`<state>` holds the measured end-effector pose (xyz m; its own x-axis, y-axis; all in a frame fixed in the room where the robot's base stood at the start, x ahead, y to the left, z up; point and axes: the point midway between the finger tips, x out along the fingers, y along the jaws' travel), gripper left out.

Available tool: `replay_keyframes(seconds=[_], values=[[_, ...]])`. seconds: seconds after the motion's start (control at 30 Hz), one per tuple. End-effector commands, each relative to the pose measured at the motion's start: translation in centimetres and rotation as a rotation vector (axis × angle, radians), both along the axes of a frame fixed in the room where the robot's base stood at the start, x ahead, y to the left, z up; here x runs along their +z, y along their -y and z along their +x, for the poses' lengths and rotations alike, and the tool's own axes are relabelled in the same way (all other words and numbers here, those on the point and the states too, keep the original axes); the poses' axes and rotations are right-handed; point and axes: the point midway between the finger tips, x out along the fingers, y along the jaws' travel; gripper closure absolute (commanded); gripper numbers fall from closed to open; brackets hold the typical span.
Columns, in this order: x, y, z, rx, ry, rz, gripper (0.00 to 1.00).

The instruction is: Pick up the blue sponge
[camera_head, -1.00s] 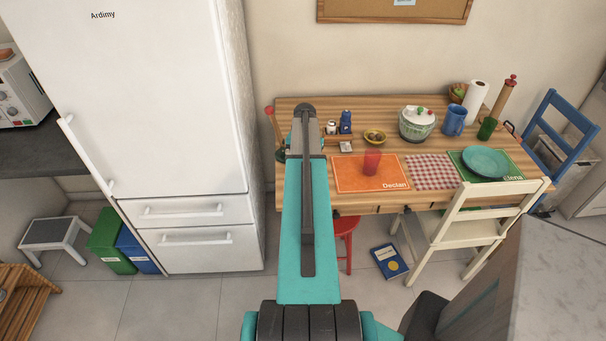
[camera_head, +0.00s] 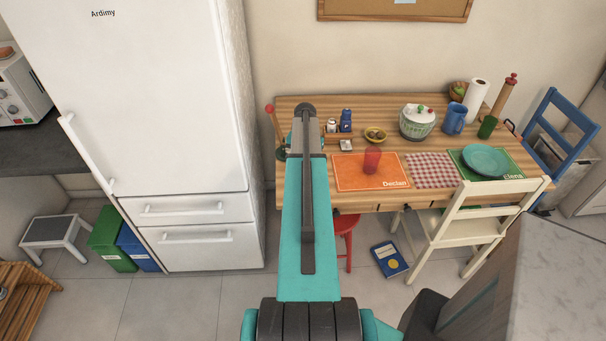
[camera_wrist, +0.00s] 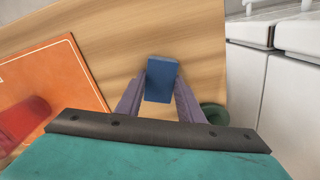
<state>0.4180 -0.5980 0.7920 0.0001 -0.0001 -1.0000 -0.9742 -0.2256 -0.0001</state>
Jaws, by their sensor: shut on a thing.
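The blue sponge (camera_wrist: 161,80) is a small blue block in the wrist view, above the wooden table top. My gripper (camera_wrist: 160,88) is shut on it, with one finger against each side. I cannot tell from the wrist view whether the sponge touches the table.
The white fridge (camera_head: 170,100) stands close on the left. A cream chair (camera_head: 470,215) stands in front.

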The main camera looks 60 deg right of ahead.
Motion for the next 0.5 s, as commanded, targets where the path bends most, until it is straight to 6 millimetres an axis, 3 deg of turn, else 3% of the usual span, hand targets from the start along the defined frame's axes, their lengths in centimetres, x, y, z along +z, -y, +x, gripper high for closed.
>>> replay_keyframes(seconds=[0.5], values=[[0.76,0.03,-0.02,-0.001,0.0,-0.001,0.9]])
